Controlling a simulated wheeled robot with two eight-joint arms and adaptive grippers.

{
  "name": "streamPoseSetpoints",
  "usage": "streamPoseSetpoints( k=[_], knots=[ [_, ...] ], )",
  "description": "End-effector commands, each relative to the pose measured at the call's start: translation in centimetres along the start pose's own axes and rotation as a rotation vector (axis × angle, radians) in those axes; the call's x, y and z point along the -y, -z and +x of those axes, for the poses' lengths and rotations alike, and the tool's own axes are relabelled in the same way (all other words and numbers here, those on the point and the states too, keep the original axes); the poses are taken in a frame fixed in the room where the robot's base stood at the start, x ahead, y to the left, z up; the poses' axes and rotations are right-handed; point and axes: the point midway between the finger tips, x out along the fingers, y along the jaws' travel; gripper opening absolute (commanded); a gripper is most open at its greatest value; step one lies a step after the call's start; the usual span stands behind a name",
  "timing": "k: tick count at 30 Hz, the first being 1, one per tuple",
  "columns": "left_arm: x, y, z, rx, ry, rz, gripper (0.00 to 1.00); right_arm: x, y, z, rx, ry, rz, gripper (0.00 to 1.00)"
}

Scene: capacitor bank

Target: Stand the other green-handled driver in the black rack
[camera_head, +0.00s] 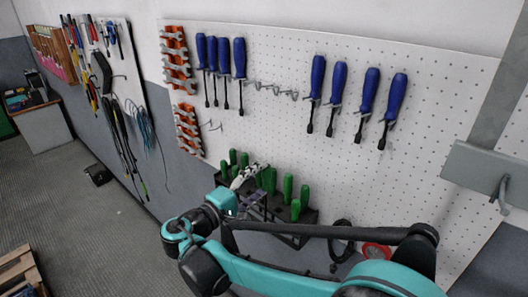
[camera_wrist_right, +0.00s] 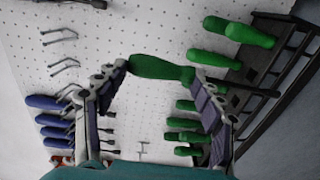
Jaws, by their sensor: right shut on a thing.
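My right gripper (camera_head: 254,171) is at the black rack (camera_head: 311,216) on the pegboard in the head view. In the right wrist view its two fingers (camera_wrist_right: 160,73) are shut on a green-handled driver (camera_wrist_right: 158,68), holding it by the handle. A dark shaft appears to run from that handle toward the rack (camera_wrist_right: 290,48); I cannot tell whether it is in a slot. Other green-handled drivers stand in the rack, some left of the gripper (camera_head: 233,156) and some right of it (camera_head: 288,187). My left gripper is not in view.
Blue-handled drivers (camera_head: 339,83) hang in two groups above the rack. Orange wrench holders (camera_head: 176,60) are to their left. Empty hooks (camera_head: 275,88) lie between the blue groups. A red and black round item (camera_head: 375,250) is below right of the rack. Bare pegboard (camera_head: 430,160) lies to the right.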

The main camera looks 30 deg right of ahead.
Motion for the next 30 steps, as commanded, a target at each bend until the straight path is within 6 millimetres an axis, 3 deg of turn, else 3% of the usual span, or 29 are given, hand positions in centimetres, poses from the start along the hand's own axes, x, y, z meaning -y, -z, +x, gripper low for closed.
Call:
streamPoseSetpoints(
  k=[1, 5, 30],
  knots=[
    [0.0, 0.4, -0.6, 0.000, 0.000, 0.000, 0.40, -1.4, 0.1, -0.2, -0.006, -0.013, 0.000, 0.10],
    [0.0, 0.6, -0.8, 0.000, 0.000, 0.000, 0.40, -2.4, 0.2, -0.4, -0.012, -0.033, 0.000, 0.10],
    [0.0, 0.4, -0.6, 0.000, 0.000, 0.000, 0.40, -1.7, 0.1, 4.3, -0.010, -0.033, 0.000, 0.10]
  ],
)
